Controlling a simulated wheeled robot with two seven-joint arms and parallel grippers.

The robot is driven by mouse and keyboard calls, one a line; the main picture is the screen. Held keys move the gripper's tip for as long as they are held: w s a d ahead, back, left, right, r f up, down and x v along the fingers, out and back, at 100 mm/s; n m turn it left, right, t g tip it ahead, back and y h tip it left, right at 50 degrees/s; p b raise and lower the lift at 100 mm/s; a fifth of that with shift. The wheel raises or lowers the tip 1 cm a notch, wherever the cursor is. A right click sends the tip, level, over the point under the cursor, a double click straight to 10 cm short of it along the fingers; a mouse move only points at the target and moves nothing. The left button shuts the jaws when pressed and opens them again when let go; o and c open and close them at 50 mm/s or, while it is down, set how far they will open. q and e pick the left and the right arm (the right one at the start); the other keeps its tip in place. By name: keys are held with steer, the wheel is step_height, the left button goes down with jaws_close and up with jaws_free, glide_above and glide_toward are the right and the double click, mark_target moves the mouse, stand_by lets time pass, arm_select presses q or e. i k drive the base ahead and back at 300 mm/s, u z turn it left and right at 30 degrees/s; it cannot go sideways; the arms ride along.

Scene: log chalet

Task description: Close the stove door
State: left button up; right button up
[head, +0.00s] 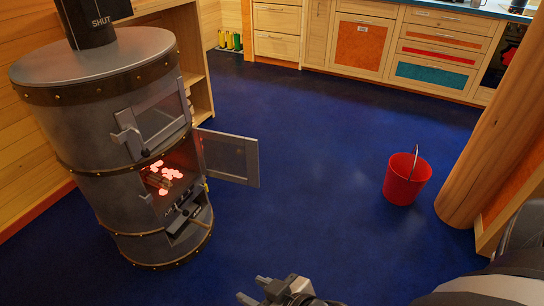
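The stove (90,130) is a grey metal cylinder with riveted bands, standing at the left. Its lower opening shows glowing embers (162,176). The stove door (230,157), a grey framed panel, stands wide open, swung out to the right of the opening. An upper door (158,115) with a handle is closed. My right gripper (258,296) is at the bottom edge, below and apart from the stove door, with its fingers apart and nothing seen between them. My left gripper is not in view.
A red bucket (407,179) stands on the blue floor at the right, near a thick wooden post (500,120). Kitchen cabinets (390,45) line the back. Wooden shelving (187,50) stands behind the stove. The floor between door and bucket is clear.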

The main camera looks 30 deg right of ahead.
mark_target(232, 158)
steer(key=z, duration=1.6)
steer(key=i, duration=3.55)
steer(key=u, duration=3.85)
steer(key=k, duration=0.3)
